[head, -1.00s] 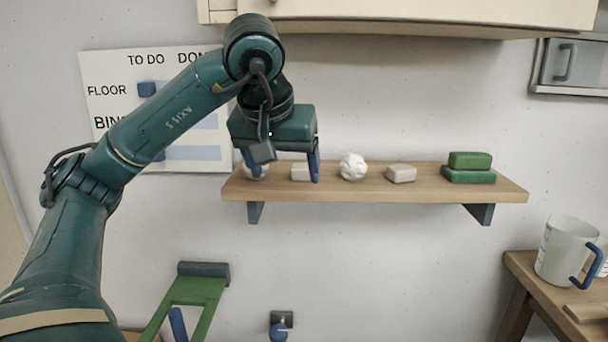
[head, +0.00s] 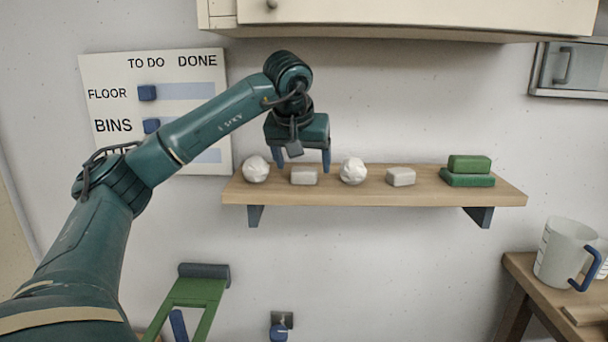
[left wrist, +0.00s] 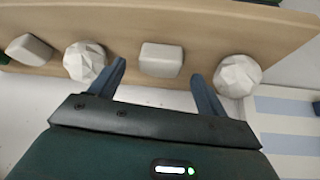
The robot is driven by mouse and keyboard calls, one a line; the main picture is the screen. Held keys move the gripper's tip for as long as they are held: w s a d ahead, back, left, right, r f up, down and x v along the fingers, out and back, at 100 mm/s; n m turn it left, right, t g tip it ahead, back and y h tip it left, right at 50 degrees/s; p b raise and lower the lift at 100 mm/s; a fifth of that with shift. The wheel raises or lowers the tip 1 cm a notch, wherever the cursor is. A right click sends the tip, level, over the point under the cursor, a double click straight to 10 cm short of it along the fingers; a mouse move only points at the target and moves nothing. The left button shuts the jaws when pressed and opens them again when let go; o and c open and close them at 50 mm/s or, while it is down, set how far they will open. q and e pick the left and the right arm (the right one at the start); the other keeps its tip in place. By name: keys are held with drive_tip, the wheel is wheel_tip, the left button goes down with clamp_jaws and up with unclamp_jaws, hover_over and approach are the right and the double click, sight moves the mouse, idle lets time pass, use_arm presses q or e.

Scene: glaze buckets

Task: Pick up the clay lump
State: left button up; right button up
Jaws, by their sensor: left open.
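Several pale pieces that could be the clay lump stand in a row on the wooden shelf (head: 345,191). Two are white faceted round lumps, a left one (head: 256,170) and a middle one (head: 353,171). Two are smooth off-white blocks, one between the round lumps (head: 304,177) and one farther right (head: 401,177). My left gripper (head: 303,167) is open and empty, fingers down, over the block between the lumps. In the left wrist view this block (left wrist: 161,60) shows between the fingers, apart from both, with a round lump (left wrist: 238,76) outside one finger and another (left wrist: 85,62) outside the other.
Two stacked green blocks (head: 468,172) lie at the shelf's right end. A cabinet (head: 400,14) hangs above the shelf. A TO DO/DONE board (head: 205,100) is on the wall behind my left arm. A white jug (head: 562,252) stands on a wooden table at lower right.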

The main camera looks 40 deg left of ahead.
use_arm(q)
drive_tip(key=shift+x, duration=1)
drive_tip(key=shift+c, duration=0.2)
drive_tip(key=c, duration=1.1)
